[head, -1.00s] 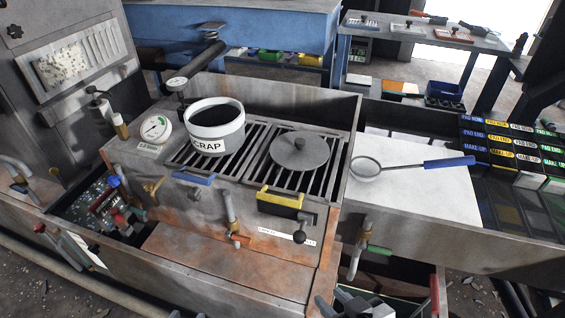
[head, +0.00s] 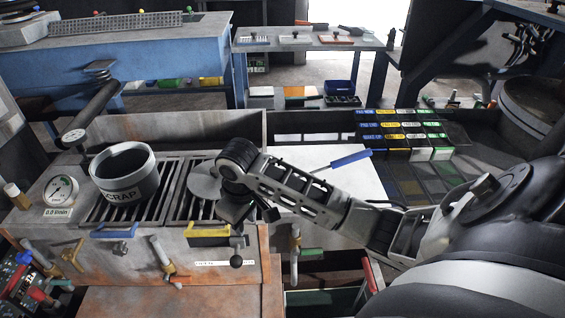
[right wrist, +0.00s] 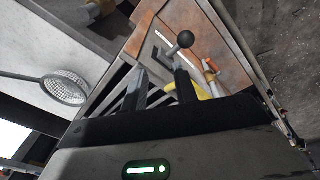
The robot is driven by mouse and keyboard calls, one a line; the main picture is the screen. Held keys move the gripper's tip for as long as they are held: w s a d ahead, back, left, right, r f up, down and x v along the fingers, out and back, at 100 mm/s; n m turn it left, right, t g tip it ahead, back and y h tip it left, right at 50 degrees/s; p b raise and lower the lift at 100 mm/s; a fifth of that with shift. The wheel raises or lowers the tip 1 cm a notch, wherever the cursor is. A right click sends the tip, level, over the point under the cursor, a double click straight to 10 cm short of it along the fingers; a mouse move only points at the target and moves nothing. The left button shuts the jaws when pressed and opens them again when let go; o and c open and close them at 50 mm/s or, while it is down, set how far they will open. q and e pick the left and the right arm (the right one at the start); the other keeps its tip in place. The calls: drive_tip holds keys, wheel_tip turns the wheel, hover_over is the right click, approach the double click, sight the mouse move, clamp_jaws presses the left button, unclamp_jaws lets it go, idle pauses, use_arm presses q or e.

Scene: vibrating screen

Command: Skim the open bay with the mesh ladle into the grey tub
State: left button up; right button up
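The mesh ladle's blue handle (head: 350,158) lies over the pale board at the right of the machine; my right arm hides its head in the head view. The right wrist view shows its round mesh head (right wrist: 65,88) at the left. My right gripper (head: 247,212) is above the right grate bay (head: 188,207), near its yellow handle. Its fingers (right wrist: 160,85) are apart and empty. My left gripper is out of view.
A black ball-ended lever (head: 237,260) sticks out from the machine front, also seen in the right wrist view (right wrist: 185,40). A blue handle (head: 114,231) marks the left bay. Labelled boxes (head: 395,138) stand at the right. The pale board (head: 360,188) has free room.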

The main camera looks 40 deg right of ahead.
drive_tip(key=w+d+r+m+g, duration=0.1)
drive_tip(key=w+d+r+m, duration=0.15)
drive_tip(key=d+r, duration=0.35)
drive_tip(key=w+d+r+m, duration=0.1)
drive_tip(key=w+d+r, duration=0.3)
drive_tip(key=d+r, duration=0.2)
drive_tip(key=shift+h, duration=0.4)
drive_tip(key=f, duration=0.3)
drive_tip(key=d+f, duration=0.1)
drive_tip(key=f, duration=0.4)
drive_tip(key=shift+d+f, duration=0.2)
drive_tip(key=shift+f, duration=0.1)
drive_tip(key=shift+w+d+f+b, duration=0.1)
drive_tip(key=shift+d+f+b, duration=0.1)
drive_tip(key=shift+f, duration=1.4)
drive_tip(key=shift+w+d+f+b, duration=0.1)
drive_tip(key=shift+f+b, duration=0.05)
drive_tip(key=shift+f, duration=1.45)
clamp_jaws()
